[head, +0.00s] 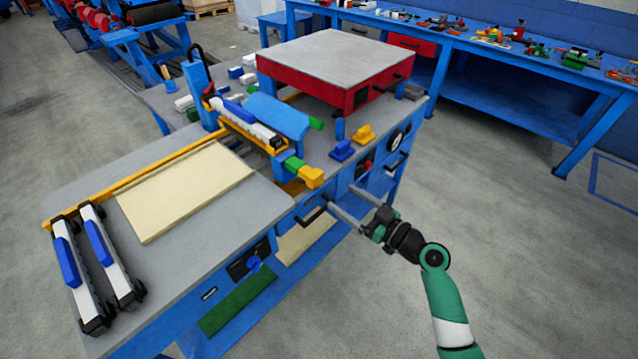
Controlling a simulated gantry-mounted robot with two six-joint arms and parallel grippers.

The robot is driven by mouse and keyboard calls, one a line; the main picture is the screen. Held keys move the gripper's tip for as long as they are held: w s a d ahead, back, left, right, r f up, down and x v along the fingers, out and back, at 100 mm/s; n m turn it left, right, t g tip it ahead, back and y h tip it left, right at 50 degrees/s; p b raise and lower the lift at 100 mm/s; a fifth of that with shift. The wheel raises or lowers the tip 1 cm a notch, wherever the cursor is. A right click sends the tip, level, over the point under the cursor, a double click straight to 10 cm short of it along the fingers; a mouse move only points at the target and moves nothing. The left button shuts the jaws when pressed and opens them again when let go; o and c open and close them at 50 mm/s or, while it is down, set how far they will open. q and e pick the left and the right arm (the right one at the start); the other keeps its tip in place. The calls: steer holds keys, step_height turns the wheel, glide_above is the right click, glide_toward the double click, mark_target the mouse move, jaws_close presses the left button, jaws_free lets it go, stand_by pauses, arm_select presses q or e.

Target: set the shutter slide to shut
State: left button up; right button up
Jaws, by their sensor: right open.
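My right gripper (339,195) reaches in from the lower right. Its two grey fingers are spread apart and point at the blue front of the workbench (207,237), with nothing seen between them. A dark bar handle (312,216) on that front is just left of the fingertips. My left gripper is not in view.
A cream sheet (185,188) lies on the worktop beside two blue-handled tools (68,262). A red box with a grey top (335,62) stands at the back. Blue and yellow blocks (342,150) sit near the front edge. The floor to the right is clear.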

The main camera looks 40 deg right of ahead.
mark_target(319, 180)
steer(key=w+b, duration=0.1)
steer(key=w, duration=0.8)
steer(key=shift+w+a+b, duration=0.15)
steer(key=shift+w+b, duration=0.2)
steer(key=shift+w, duration=0.05)
jaws_close()
